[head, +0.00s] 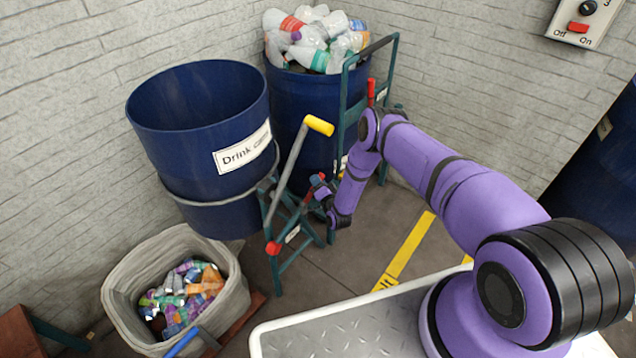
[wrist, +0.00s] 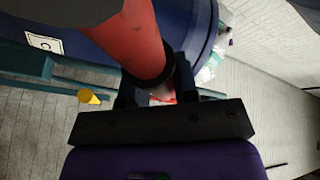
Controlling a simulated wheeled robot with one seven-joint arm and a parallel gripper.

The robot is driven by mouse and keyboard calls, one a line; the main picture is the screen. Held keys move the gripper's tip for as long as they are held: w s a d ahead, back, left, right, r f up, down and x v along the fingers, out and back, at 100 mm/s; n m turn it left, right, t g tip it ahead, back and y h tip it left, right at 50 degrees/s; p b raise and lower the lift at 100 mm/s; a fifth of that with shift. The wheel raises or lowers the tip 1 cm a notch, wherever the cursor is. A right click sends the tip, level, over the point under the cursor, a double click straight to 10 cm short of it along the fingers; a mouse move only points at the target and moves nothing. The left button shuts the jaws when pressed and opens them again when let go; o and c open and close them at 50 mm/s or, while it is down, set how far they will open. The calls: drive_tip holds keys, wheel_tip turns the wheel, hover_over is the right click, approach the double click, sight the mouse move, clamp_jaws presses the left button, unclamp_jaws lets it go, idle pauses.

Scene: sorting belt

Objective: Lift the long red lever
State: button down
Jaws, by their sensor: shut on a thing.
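In the wrist view a thick red lever (wrist: 140,45) with a black collar runs from the top edge down between the fingers of my gripper (wrist: 155,88). My gripper is shut on it. In the head view my gripper (head: 322,190) is beside the green frame of the drink cans bin, right of the yellow-tipped lever. Only a little red shows there, and most of the held lever is hidden by my wrist. A separate red handle (head: 371,92) stands on the frame of the bottle bin, behind my arm.
The blue drink cans bin (head: 190,165) stands on the left, with a grey lever ending in a yellow grip (head: 319,125) and a red knob (head: 273,248) on its frame. A grey basket of cans (head: 235,298) is below. A blue bottle bin (head: 300,100) stands behind.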

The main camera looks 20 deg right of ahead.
drive_tip(key=shift+s, duration=0.1)
drive_tip(key=c, duration=0.9)
unclamp_jaws()
drive_tip(key=s, duration=0.3)
drive_tip(key=s+d, duration=0.1)
drive_tip(key=s, duration=0.3)
drive_tip(key=s+f, duration=0.1)
drive_tip(key=s, duration=0.2)
drive_tip(key=shift+s+d, duration=0.3)
drive_tip(key=shift+d, duration=0.1)
